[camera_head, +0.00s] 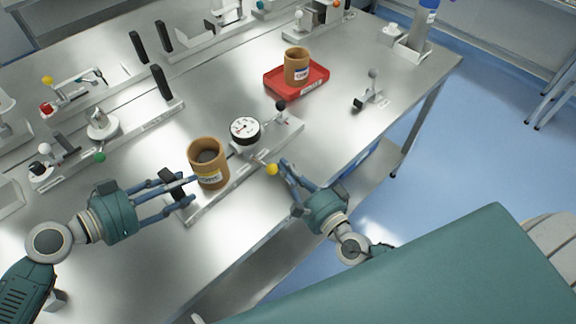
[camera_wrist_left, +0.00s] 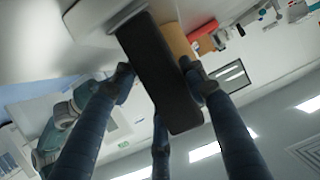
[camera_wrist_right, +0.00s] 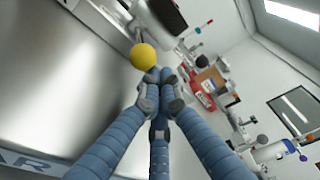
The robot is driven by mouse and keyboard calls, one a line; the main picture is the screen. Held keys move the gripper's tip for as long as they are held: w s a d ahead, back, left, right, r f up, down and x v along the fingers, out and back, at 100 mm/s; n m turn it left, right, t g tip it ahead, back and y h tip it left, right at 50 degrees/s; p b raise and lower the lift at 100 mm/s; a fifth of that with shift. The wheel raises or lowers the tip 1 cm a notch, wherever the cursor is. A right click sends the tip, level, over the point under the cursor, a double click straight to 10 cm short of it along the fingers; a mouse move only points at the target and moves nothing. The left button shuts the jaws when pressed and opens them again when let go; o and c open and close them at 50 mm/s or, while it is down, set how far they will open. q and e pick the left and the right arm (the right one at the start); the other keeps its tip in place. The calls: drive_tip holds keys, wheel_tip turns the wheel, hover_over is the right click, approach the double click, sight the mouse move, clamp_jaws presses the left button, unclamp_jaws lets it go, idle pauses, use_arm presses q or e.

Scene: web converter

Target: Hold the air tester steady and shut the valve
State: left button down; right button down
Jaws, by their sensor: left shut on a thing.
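The air tester (camera_head: 214,205) is a pale metal base strip near the table's front edge. It carries a round white gauge (camera_head: 245,128), a black upright handle (camera_head: 173,186) at its left end and a valve lever with a yellow ball knob (camera_head: 271,169). A brown cardboard core (camera_head: 208,165) stands beside the gauge. My left gripper (camera_head: 188,184) is shut on the black handle, which also shows between its fingers in the left wrist view (camera_wrist_left: 160,75). My right gripper (camera_head: 284,168) has its fingers together, empty, just right of the yellow knob (camera_wrist_right: 143,57).
A red tray (camera_head: 272,88) holding another brown core (camera_head: 297,66) is further back. A small lever fitting (camera_head: 370,90) stands to its right. Other valve fixtures (camera_head: 102,124) line the table's left and back. The table edge falls away near my right gripper.

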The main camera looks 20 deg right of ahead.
drive_tip(key=shift+s+a, duration=0.75)
drive_tip(key=shift+a, duration=0.25)
drive_tip(key=shift+s+a, duration=0.45)
drive_tip(key=shift+a, duration=0.25)
drive_tip(key=shift+s+a, duration=0.3)
drive_tip(key=shift+a, duration=0.45)
drive_tip(key=shift+s+a, duration=0.25)
drive_tip(key=shift+a, duration=0.45)
drive_tip(key=shift+s+a+r, duration=0.1)
drive_tip(key=shift+a, duration=0.2)
